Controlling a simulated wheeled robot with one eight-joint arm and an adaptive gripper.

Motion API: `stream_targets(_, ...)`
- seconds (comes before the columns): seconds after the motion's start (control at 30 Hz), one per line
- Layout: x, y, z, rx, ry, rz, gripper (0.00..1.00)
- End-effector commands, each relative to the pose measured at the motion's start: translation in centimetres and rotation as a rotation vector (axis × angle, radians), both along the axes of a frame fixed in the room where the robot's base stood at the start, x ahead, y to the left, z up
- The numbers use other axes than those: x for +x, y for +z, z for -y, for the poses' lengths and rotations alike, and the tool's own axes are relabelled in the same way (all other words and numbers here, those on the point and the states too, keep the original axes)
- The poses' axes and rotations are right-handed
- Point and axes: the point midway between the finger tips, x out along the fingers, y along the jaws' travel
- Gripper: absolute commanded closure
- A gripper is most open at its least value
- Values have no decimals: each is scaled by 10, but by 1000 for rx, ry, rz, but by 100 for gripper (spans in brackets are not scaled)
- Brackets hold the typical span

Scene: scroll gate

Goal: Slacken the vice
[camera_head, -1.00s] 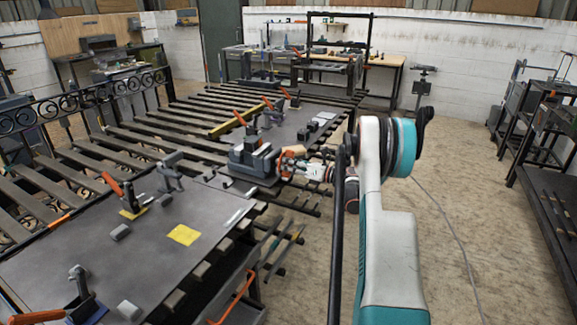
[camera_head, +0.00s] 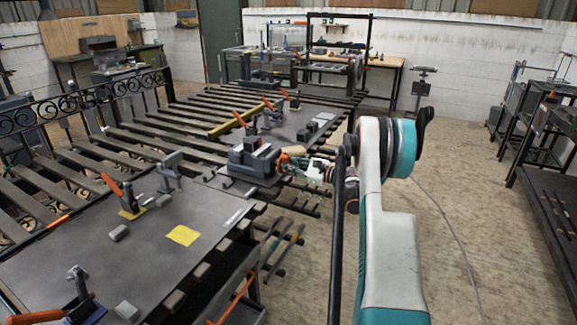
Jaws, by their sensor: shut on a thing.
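The vice (camera_head: 252,160) is a dark grey block with jaws, standing near the right edge of the metal bench plate in the middle of the camera_head view. My gripper (camera_head: 286,161) is at the vice's right side, at its handle end, and is shut on the vice handle. The handle itself is small and mostly hidden by the gripper fingers. My white and teal arm reaches in from the right and hides part of what lies behind it.
The slatted table carries a front metal plate (camera_head: 140,245) with orange-handled clamps (camera_head: 126,198) and a yellow sheet (camera_head: 184,235). More clamps stand behind the vice (camera_head: 252,132). Open floor (camera_head: 450,230) lies to the right, before a dark rack (camera_head: 550,200).

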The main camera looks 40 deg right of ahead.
Motion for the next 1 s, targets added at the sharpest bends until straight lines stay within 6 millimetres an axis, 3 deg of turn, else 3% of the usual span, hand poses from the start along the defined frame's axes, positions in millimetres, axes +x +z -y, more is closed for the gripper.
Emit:
stream_targets(0.33, 1, 0, -1, -129, 1, 52, 100)
stream_targets(0.87, 1, 0, -1, -150, 1, 62, 100)
stream_targets(0.9, 1, 0, -1, -150, 1, 62, 81)
stream_targets(1.0, 1, 0, -1, -149, 1, 61, 65)
